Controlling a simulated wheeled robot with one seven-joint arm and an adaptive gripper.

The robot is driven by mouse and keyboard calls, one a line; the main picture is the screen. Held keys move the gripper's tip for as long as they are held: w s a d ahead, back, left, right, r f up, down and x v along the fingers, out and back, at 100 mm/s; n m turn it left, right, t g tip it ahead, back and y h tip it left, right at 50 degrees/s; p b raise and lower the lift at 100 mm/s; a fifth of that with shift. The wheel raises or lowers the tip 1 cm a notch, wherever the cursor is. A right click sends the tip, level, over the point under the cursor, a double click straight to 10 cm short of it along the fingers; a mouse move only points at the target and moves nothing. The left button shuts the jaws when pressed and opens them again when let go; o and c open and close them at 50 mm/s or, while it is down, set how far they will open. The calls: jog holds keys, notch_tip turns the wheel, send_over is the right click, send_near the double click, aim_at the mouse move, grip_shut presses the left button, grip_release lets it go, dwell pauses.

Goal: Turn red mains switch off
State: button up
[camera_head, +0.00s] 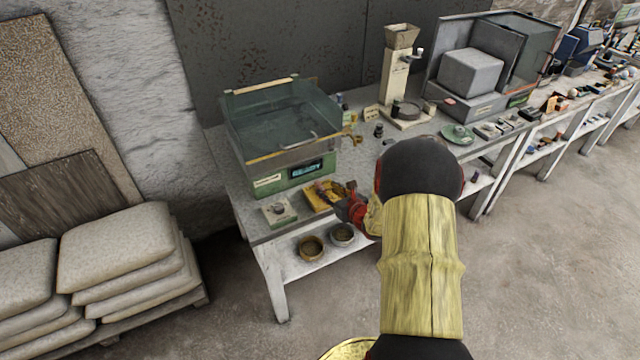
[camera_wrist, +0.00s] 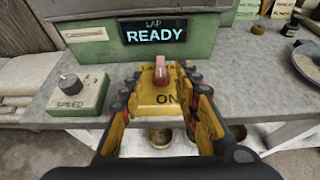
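The red mains switch (camera_wrist: 161,72) is a small rounded lever on a yellow box with dark lettering, "ON" readable on its near side. The yellow box (camera_head: 318,198) sits at the table's front edge in the head view; the lever is too small to make out there. My gripper (camera_wrist: 162,80) is open, with its yellow and black fingers on either side of the box and the lever between them. It holds nothing, and I cannot tell whether a finger touches the box. In the head view my gripper (camera_head: 345,194) is at the box's right side, partly hidden by my arm.
A green machine (camera_wrist: 130,50) behind the box shows "READY" on its display. A speed knob unit (camera_wrist: 76,92) stands left of the box. Two bowls (camera_head: 312,247) are on the shelf below. A round dish (camera_wrist: 308,62) lies to the right.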

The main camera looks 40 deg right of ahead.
aim_at(321, 186)
jog(key=b+x, duration=0.1)
jog(key=x, duration=0.6)
jog(key=shift+w+d, duration=0.2)
jog(key=shift+f, duration=0.1)
jog(key=c, duration=0.8)
grip_shut()
